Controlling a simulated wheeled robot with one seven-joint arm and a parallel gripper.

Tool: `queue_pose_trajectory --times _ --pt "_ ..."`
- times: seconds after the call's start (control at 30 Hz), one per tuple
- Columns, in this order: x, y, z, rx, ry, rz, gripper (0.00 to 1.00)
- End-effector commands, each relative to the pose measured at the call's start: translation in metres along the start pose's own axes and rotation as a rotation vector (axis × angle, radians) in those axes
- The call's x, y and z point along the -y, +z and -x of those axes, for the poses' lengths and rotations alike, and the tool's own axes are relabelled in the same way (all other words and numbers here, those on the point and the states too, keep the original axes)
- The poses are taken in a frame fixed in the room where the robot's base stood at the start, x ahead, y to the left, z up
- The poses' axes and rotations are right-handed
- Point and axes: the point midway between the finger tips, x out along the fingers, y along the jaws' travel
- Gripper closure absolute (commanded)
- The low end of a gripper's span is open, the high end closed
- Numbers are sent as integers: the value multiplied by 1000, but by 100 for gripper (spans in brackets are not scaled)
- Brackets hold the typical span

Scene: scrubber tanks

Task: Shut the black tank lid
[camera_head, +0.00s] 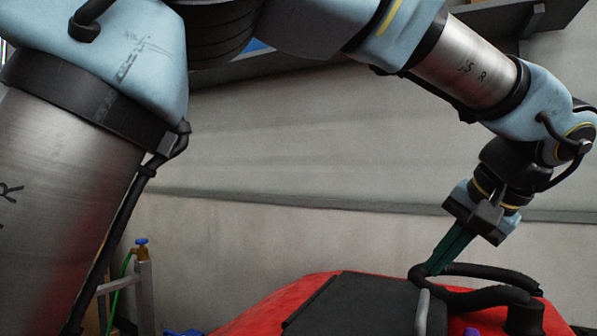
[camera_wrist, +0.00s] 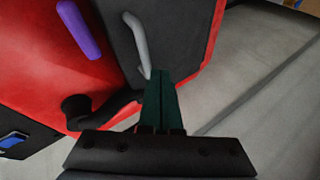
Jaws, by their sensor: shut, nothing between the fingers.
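The black tank lid (camera_head: 355,303) shows at the bottom of the head view as a dark flat panel on the red tank (camera_head: 262,318). It also shows in the wrist view (camera_wrist: 118,35). I cannot tell whether it is fully shut. A grey bar handle (camera_wrist: 136,38) is by the lid; it also shows in the head view (camera_head: 423,312). My gripper (camera_head: 422,271) points down to the lid's far right, its dark green fingers together and empty. In the wrist view the fingertips (camera_wrist: 160,74) are close to the grey handle's lower end; contact is unclear.
A thick black hose (camera_head: 490,298) curves beside my fingertips and over the tank's right side. A purple handle (camera_wrist: 79,30) is on the red tank. A grey stand with a blue-topped valve (camera_head: 141,243) is at the left. A pale wall (camera_head: 300,160) is behind.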

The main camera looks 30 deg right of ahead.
Motion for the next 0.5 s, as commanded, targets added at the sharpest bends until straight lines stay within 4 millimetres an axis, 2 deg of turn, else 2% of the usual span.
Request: queue_pose_trajectory --times 0.03,0.2,0.5 --pt "-13 0 -6 12 -56 -30 100" --pt "-36 2 -22 30 -147 -62 100" --pt "-59 4 -40 50 -257 -102 100"
